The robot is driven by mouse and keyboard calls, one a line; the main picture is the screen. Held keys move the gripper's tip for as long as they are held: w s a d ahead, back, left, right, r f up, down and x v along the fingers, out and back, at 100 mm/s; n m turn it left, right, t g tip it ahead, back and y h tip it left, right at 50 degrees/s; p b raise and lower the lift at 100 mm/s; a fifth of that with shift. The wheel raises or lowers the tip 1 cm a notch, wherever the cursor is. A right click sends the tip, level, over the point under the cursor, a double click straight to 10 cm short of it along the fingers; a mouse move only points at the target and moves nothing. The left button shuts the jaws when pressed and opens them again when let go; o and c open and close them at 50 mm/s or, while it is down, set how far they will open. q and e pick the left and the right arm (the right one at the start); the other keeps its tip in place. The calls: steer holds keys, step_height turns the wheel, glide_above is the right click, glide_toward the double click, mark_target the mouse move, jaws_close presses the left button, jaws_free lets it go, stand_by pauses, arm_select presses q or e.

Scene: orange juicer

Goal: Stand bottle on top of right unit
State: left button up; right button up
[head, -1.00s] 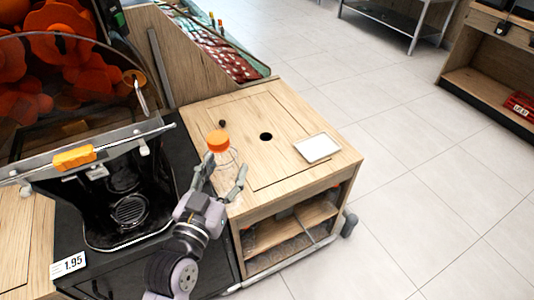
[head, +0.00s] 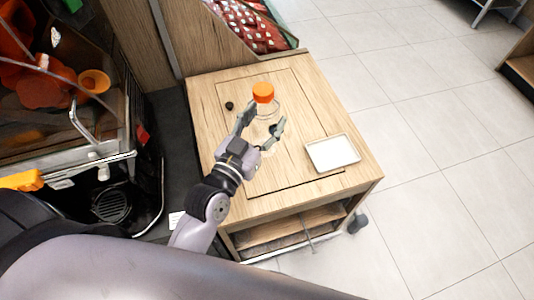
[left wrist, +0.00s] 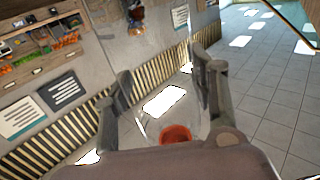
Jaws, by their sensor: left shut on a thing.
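The clear bottle (head: 268,108) has an orange cap (head: 263,92) and looks upright over the wooden top of the right unit (head: 215,95). My left gripper (head: 263,123) is shut on the bottle, with one finger on each side below the cap. In the left wrist view the bottle's reddish cap (left wrist: 175,134) shows between the fingers (left wrist: 162,95). The clear body is hard to make out, and I cannot tell whether its base touches the top. My right gripper is not in view.
A white square tray (head: 333,153) lies on the unit's top, right of the bottle. A small dark hole (head: 229,106) is left of it. The juicer (head: 100,150) with its clear cover stands at the left. Open floor lies to the right.

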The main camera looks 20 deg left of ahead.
arm_select(q)
steer(key=f, duration=0.6)
steer(key=f+b, duration=0.1)
steer(key=f, duration=0.3)
steer(key=shift+w+f, duration=0.1)
steer(key=shift+w, duration=0.2)
steer(key=shift+f+b, duration=0.4)
steer(key=shift+f, duration=1.75)
steer(key=shift+f, duration=0.1)
steer(key=o, duration=1)
steer(key=shift+o, duration=0.2)
steer(key=s+a+b, duration=0.1)
steer(key=s+a, duration=0.1)
steer(key=s, duration=0.9)
steer(key=shift+s, duration=0.4)
steer(key=shift+a, duration=0.1)
